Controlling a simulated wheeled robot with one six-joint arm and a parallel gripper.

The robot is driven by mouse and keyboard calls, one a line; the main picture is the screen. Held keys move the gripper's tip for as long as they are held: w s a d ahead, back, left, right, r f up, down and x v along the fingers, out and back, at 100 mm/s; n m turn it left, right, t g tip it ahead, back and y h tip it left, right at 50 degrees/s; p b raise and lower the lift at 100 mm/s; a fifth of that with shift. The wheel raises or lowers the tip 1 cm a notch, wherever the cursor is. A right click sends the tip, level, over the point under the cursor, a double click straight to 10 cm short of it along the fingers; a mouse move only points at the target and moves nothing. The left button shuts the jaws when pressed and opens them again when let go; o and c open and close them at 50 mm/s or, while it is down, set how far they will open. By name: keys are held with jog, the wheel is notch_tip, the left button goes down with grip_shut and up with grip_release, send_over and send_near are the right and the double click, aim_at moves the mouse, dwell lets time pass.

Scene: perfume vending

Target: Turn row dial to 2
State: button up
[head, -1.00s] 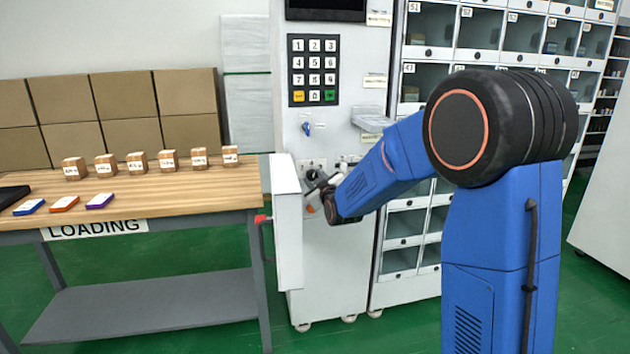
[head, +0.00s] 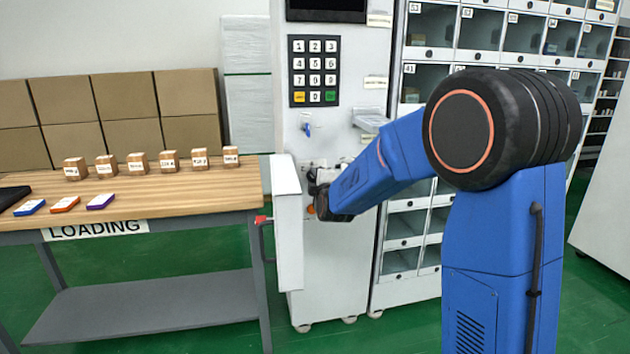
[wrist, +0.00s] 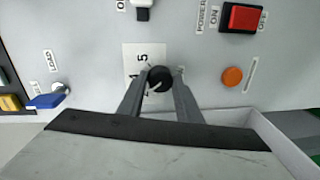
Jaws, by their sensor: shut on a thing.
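The row dial (wrist: 159,78) is a round black knob with a pale pointer line, on a white label plate (wrist: 132,58) on the grey panel. The digits 1 and 5 show on the plate; the other marks are hidden or too small to read. My gripper (wrist: 160,88) is shut on the dial, with one finger on each side of it. In the head view my gripper (head: 318,188) is at the front of the white machine (head: 340,255), and the dial is hidden behind it.
Around the dial are a red power switch (wrist: 243,17), an orange button (wrist: 232,76), a black switch (wrist: 142,12) and a blue key (wrist: 45,101). An open white door (head: 288,225) stands left of my gripper. The loading table (head: 200,192) holds small boxes.

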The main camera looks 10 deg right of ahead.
jog(key=shift+n, duration=1.1)
jog(key=o, duration=1)
jog(key=shift+o, duration=0.2)
jog(key=shift+s, duration=0.1)
jog(key=s+r, duration=0.1)
jog(key=s, duration=1.6)
jog(key=shift+a+r, duration=0.2)
jog(key=shift+r, duration=0.15)
jog(key=shift+s, duration=0.1)
